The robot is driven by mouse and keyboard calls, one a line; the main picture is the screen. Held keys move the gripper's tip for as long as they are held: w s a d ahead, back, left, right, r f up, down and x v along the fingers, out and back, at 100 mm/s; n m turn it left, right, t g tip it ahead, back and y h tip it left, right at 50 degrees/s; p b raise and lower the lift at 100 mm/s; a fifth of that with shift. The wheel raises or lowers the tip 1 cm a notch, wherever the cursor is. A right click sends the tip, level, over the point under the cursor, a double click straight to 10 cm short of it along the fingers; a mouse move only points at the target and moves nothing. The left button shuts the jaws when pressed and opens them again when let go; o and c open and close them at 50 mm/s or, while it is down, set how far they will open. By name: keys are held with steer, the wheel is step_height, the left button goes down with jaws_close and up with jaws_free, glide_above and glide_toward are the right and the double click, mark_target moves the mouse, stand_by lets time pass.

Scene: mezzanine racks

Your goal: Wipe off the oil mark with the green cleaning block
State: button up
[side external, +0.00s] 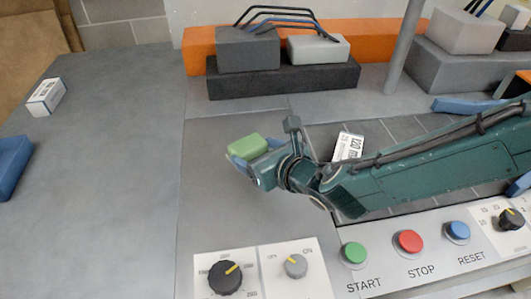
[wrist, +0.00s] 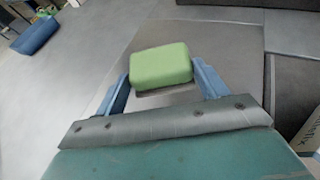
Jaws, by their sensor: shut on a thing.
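The green cleaning block (wrist: 161,66) is held between the two blue fingers of my gripper (wrist: 162,88) in the wrist view. In the side external view the green block (side external: 247,147) shows at the end of my gripper (side external: 252,160), over the grey work surface (side external: 150,150). I cannot tell whether the block touches the surface or is a little above it. No oil mark can be made out in either view; it may be hidden under the block or my gripper.
A panel with START (side external: 354,253), STOP (side external: 408,241) and RESET buttons and knobs lies in front. Grey blocks (side external: 248,50) with cables and a grey post (side external: 405,45) stand behind. A small white box (side external: 46,97) and a blue object (side external: 10,165) lie left. The left-middle surface is clear.

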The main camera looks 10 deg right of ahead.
steer(key=shift+r, duration=0.1)
steer(key=shift+r, duration=1.4)
steer(key=shift+w+d, duration=0.1)
steer(key=w+d+m+h, duration=0.1)
steer(key=d, duration=0.6)
steer(key=w+d+r+m+t+h, duration=0.1)
steer(key=d+m+h, duration=0.1)
steer(key=d, duration=0.6)
steer(key=w+d+r+m+h, duration=0.1)
steer(key=d+h, duration=0.1)
steer(key=d, duration=0.6)
steer(key=shift+w+d+r+m+t, duration=0.1)
steer(key=shift+w+r+m+t, duration=0.2)
steer(key=shift+m, duration=0.1)
steer(key=s+d+r+m+h, duration=0.1)
steer(key=s+d+m+h, duration=0.1)
steer(key=d, duration=0.8)
steer(key=s+d+r+m+h, duration=0.1)
steer(key=s+d+m+h, duration=0.1)
steer(key=d, duration=0.8)
steer(key=shift+s+d+r+h, duration=0.15)
steer(key=shift+s+d+h, duration=0.15)
steer(key=shift+s+h, duration=0.5)
